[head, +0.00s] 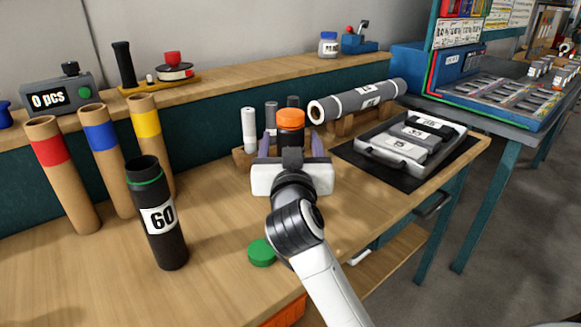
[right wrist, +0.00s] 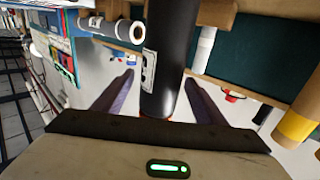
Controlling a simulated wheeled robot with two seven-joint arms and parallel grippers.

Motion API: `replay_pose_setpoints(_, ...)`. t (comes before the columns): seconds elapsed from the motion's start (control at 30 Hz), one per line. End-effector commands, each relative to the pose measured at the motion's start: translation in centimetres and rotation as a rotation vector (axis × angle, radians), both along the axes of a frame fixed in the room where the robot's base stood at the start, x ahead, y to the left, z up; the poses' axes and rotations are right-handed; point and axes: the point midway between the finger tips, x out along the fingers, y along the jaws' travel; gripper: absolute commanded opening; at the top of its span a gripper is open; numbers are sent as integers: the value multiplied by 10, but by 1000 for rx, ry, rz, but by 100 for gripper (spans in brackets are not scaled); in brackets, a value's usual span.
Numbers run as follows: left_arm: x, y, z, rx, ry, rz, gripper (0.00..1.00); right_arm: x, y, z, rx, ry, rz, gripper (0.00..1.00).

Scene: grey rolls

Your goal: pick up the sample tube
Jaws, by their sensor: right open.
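A black tube with an orange cap (head: 290,118) stands upright at the back of the workbench, by a low wooden rack. My right gripper (head: 291,140) is in front of it, with its two purple fingers open on either side. In the right wrist view the black tube (right wrist: 168,55) runs between the spread fingers (right wrist: 160,78), with a white label on its side. I cannot tell whether either finger touches it. My gripper body hides its lower part in the head view. My left gripper is not in view.
A black open tube marked 60 (head: 162,222) stands at the front left, with a green cap (head: 261,252) lying nearby. Red, blue and yellow-banded cardboard tubes (head: 62,175) stand behind it. A grey roll (head: 358,101) and a tray of grey blocks (head: 453,150) lie right.

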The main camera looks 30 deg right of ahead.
Motion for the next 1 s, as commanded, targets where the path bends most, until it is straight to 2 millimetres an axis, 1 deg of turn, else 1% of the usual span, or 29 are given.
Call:
replay_pose_setpoints(0.1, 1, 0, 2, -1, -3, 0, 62, 0, 0, 0, 0, 0, 0, 65)
replay_pose_setpoints(0.13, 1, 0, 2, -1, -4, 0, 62, 0, 0, 0, 0, 0, 0, 64)
replay_pose_setpoints(0.5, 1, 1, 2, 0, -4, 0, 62, 0, 1, 1, 0, -1, 0, 1)
replay_pose_setpoints(0.67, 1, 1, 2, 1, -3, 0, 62, -1, 0, 1, 0, -1, 0, 1)
replay_pose_setpoints(0.77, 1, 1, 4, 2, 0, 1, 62, 0, 0, 8, -1, -3, 0, 1)
replay_pose_setpoints(0.87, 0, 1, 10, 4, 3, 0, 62, 0, 1, 25, -1, -7, 1, 1)
replay_pose_setpoints(1.0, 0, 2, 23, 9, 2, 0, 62, 0, 0, 56, -2, -8, 1, 1)
